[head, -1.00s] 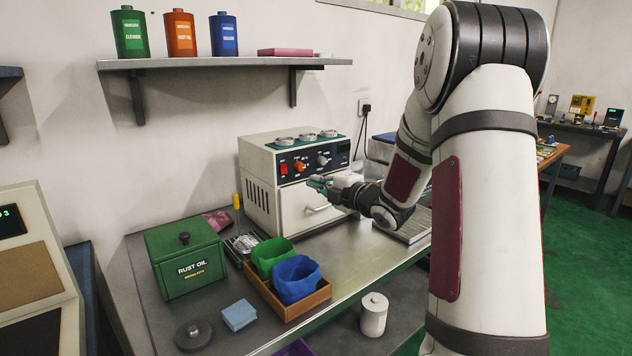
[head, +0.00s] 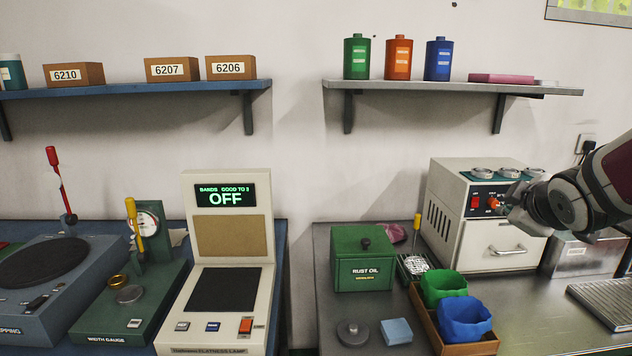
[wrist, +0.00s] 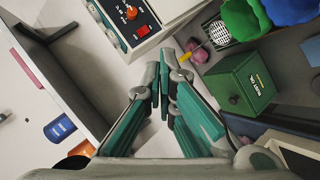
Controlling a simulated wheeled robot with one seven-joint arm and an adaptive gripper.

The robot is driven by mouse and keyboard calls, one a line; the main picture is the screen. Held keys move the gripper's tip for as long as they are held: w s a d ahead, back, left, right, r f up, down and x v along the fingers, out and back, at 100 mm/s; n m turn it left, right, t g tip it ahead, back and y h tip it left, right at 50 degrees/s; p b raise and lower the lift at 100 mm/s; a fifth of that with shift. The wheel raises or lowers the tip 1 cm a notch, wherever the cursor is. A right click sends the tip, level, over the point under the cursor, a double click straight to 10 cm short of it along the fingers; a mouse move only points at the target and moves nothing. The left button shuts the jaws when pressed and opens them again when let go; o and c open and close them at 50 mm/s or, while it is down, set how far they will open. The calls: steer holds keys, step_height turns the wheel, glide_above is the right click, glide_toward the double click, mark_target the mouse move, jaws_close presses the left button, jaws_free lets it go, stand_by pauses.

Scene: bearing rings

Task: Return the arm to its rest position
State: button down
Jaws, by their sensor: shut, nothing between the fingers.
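My gripper (head: 515,208) is at the right of the head view, in front of the control panel of the beige oven-like box (head: 468,225). I cannot tell whether it touches the box. In the wrist view the green-padded fingers of my gripper (wrist: 164,75) are together at the tips with nothing between them. The rest of my arm runs out of the right edge of the head view.
The bench holds a green rust oil box (head: 362,275), a wooden tray (head: 425,325) with green and blue bins, and a blue block (head: 396,331). A flatness lamp (head: 228,330) and width gauge (head: 125,310) stand left. A shelf (head: 450,87) with cans hangs above.

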steer(key=s+a+m+g+y+p, duration=0.1)
steer(key=s+a, duration=0.4)
steer(key=s, duration=0.5)
steer(key=s+a+m+g+y+p, duration=0.1)
steer(key=s+a+m, duration=0.4)
steer(key=s, duration=0.6)
steer(key=s+a+m+g+y+p, duration=0.1)
steer(key=s+a+g, duration=0.4)
steer(key=s, duration=0.5)
steer(key=shift+s+a+r+m+y+p, duration=0.35)
steer(key=shift+a+m+p, duration=0.45)
steer(key=shift+a+m, duration=0.3)
steer(key=shift+w, duration=0.1)
